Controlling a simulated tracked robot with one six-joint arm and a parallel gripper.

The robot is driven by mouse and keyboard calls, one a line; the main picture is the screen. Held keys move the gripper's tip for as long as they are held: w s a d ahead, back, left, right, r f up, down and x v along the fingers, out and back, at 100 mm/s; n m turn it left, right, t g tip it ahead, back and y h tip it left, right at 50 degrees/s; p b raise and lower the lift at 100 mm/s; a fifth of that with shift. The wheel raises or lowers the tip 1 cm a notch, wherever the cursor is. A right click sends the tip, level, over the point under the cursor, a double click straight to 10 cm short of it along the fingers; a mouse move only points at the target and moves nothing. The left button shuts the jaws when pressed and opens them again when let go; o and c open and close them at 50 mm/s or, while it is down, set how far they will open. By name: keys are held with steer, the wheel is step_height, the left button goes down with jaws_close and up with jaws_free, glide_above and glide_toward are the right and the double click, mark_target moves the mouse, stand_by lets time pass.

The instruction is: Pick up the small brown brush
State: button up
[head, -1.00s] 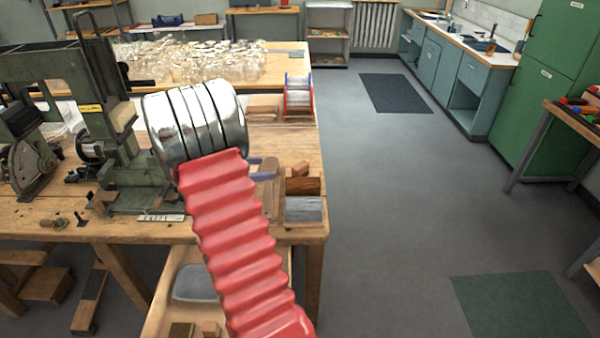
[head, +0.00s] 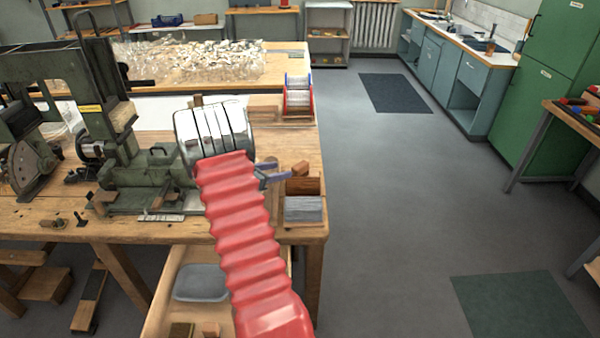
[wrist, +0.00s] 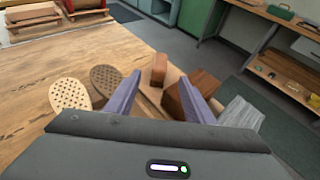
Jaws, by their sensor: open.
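A small brown piece (wrist: 158,69), the likeliest match for the small brown brush, lies at the far end of a wooden tray in the wrist view; no bristles show on it. It also shows in the head view (head: 300,168). My gripper (wrist: 160,76) is open, its two purple fingers pointing toward this piece, which appears between the fingertips. In the head view my gripper (head: 277,170) is just left of the tray. A larger reddish-brown block (wrist: 196,90) lies nearer, partly hidden by the right finger. Whether the fingers touch anything, I cannot tell.
A grey bristle bundle (wrist: 241,113) lies in the tray's near part. Two perforated oval boards (wrist: 70,96) lie left of my fingers. A red-and-blue-sided rack (head: 298,95) stands behind on the bench. A green machine (head: 105,110) stands left. The bench's right edge is close.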

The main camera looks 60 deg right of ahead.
mark_target(298, 167)
steer(key=x, duration=0.7)
steer(key=shift+s+d+f, duration=0.1)
steer(key=shift+d, duration=0.2)
steer(key=x, duration=0.5)
steer(key=shift+s, duration=0.1)
steer(key=shift+d, duration=0.1)
steer(key=shift+s+f, duration=0.1)
steer(key=shift+f, duration=0.05)
steer(key=shift+c, duration=0.2)
jaws_close()
stand_by(0.4)
step_height(298, 167, up, 11)
steer(key=shift+f, duration=0.15)
stand_by(0.3)
